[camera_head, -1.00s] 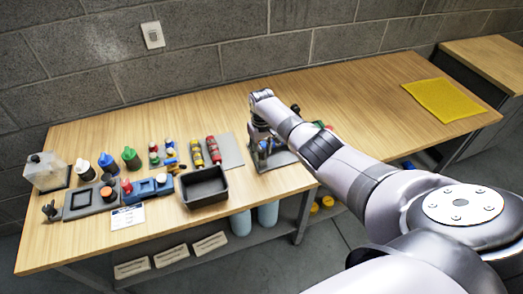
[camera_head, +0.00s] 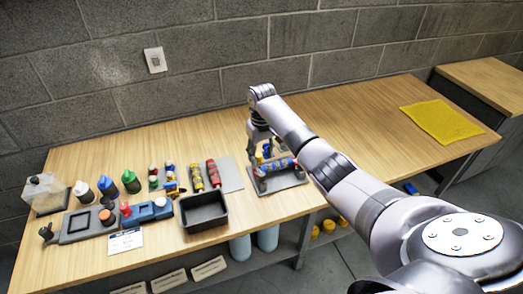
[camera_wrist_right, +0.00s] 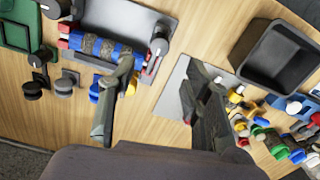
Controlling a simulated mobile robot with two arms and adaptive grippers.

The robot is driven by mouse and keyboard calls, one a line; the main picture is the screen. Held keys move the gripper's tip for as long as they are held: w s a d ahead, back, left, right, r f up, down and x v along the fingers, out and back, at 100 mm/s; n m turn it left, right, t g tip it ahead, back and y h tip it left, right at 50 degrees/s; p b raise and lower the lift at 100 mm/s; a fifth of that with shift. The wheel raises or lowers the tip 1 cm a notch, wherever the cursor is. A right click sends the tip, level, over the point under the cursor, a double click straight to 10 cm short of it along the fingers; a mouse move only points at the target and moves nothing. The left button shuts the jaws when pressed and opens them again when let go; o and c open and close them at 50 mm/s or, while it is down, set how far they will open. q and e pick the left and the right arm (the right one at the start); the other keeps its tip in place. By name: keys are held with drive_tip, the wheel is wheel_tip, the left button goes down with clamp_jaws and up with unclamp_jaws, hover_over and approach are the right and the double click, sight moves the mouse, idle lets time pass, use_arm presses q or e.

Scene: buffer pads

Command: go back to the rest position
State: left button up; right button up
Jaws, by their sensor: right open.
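My right gripper (camera_head: 258,152) is open and hangs above the table beside a grey plate fixture (camera_head: 290,183). A blue-and-grey roll with a red end (camera_head: 278,166) lies on that fixture, below and apart from the fingers. In the right wrist view the two dark fingers (camera_wrist_right: 160,72) are spread with nothing between them. There the blue roll (camera_wrist_right: 98,46) shows at the upper left, held along the fixture between dark knobs. My right arm hides part of the table behind it. My left gripper is not in view.
A black open bin (camera_head: 204,212) stands left of the fixture, with a grey mat (camera_head: 231,174) holding red and yellow rolls behind it. Bottles and small parts fill the table's left side. A yellow cloth (camera_head: 441,123) lies right. The table between fixture and cloth looks clear.

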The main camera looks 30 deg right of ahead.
drive_tip(key=shift+r, duration=1)
